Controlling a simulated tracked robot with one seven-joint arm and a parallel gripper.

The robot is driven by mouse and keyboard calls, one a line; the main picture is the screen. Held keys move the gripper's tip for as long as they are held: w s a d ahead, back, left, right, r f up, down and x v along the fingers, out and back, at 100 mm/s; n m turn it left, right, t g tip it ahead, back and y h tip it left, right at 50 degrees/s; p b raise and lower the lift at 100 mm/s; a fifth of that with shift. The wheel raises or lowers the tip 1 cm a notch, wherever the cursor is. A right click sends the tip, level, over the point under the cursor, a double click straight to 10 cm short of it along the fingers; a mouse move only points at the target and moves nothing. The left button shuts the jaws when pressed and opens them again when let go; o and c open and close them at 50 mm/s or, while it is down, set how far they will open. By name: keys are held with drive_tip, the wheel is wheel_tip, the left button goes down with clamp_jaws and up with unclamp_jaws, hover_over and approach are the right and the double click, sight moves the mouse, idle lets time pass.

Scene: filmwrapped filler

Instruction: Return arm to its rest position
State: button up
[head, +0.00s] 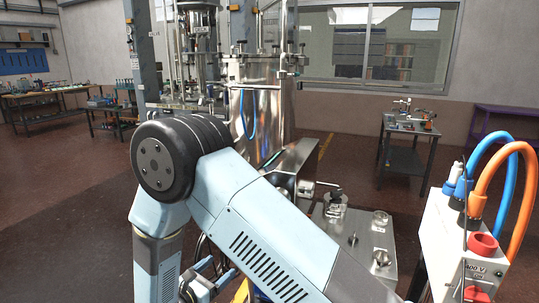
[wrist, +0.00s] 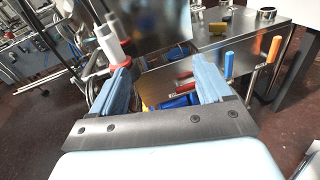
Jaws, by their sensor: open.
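My gripper (wrist: 163,75) shows in the wrist view with its two blue fingers wide apart and nothing held between them. Behind the gap lie red and blue parts (wrist: 184,88), lower than the fingertips; I cannot tell what they are. A white and red fitting (wrist: 108,42) stands just behind the left finger, and I cannot tell whether they touch. In the head view my light blue arm is bent, its dark elbow joint at left centre and a link running to the lower right. The gripper is not clearly seen there.
A steel tank (head: 262,105) stands behind my arm. A steel bench (head: 372,262) with small fittings is at its right. A white 400 V box (head: 447,240) with blue and orange cables stands at far right. Blue (wrist: 228,65) and orange (wrist: 273,48) handles are right of the fingers.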

drive_tip(key=w+d+r+m+g+h, duration=0.1)
drive_tip(key=d+r+m+g, duration=0.55)
drive_tip(key=d+r, duration=0.4)
drive_tip(key=d+r+m+g+h, duration=0.1)
drive_tip(key=d+r+m+g, duration=0.55)
drive_tip(key=d, duration=0.65)
drive_tip(key=s+d+r+m+t+y, duration=0.3)
drive_tip(key=s+d+r+m+y, duration=0.8)
drive_tip(key=s+d+r+m, duration=0.4)
drive_tip(key=s, duration=0.3)
drive_tip(key=shift+r+m+t, duration=0.4)
